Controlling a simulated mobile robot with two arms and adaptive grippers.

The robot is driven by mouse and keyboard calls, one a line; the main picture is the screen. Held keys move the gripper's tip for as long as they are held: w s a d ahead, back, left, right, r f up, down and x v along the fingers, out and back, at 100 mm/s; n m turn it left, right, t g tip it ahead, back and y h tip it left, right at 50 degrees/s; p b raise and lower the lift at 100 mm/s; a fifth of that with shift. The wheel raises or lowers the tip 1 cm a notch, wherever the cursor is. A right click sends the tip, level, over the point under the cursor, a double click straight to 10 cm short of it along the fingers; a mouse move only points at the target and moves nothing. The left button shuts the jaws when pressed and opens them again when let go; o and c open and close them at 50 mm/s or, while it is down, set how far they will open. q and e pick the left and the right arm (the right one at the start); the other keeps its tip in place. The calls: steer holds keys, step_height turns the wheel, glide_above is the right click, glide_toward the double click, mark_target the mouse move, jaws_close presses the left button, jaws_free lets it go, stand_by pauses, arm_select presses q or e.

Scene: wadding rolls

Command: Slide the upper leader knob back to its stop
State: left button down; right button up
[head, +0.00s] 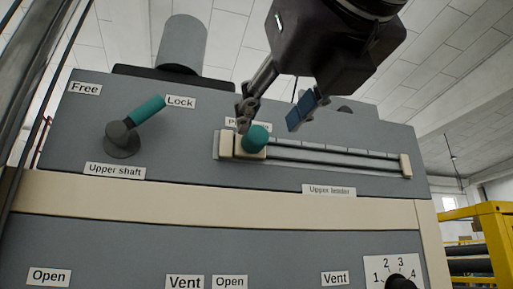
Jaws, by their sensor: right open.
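The upper leader knob (256,138) is a round teal knob on a cream slider block. It sits at the left end of a long, slightly tilted rail (330,157) on the grey machine panel, close to the left cream end block (226,145). My right gripper (271,116) comes in from above, open and holding nothing. Its left finger is just above and beside the knob; I cannot tell if they touch. Its right finger, with a blue pad, is apart from the knob, up and to the right. My left gripper is not in view.
A teal-handled lever (147,110) labelled Upper shaft is left of the rail, between Free and Lock labels. Another cream end block (405,165) closes the rail's right end. A numbered dial (397,280) is low right. The rail between knob and right block is clear.

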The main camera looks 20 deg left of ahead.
mark_target(259, 135)
steer(key=shift+w+a+r+p, duration=0.1)
steer(key=shift+w+r+p, duration=0.1)
steer(key=shift+r+p, duration=0.35)
steer(key=x, duration=0.1)
steer(key=p+x, duration=0.1)
steer(key=x, duration=0.1)
steer(key=shift+a+f, duration=0.1)
steer(key=shift+f, duration=0.2)
steer(key=shift+f+p+x, duration=0.2)
steer(key=shift+p+x, duration=0.2)
steer(key=shift+x, duration=0.85)
steer(key=shift+s, duration=0.3)
steer(key=c, duration=0.9)
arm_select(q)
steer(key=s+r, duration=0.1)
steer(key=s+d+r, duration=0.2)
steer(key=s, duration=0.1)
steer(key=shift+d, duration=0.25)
arm_select(e)
jaws_close()
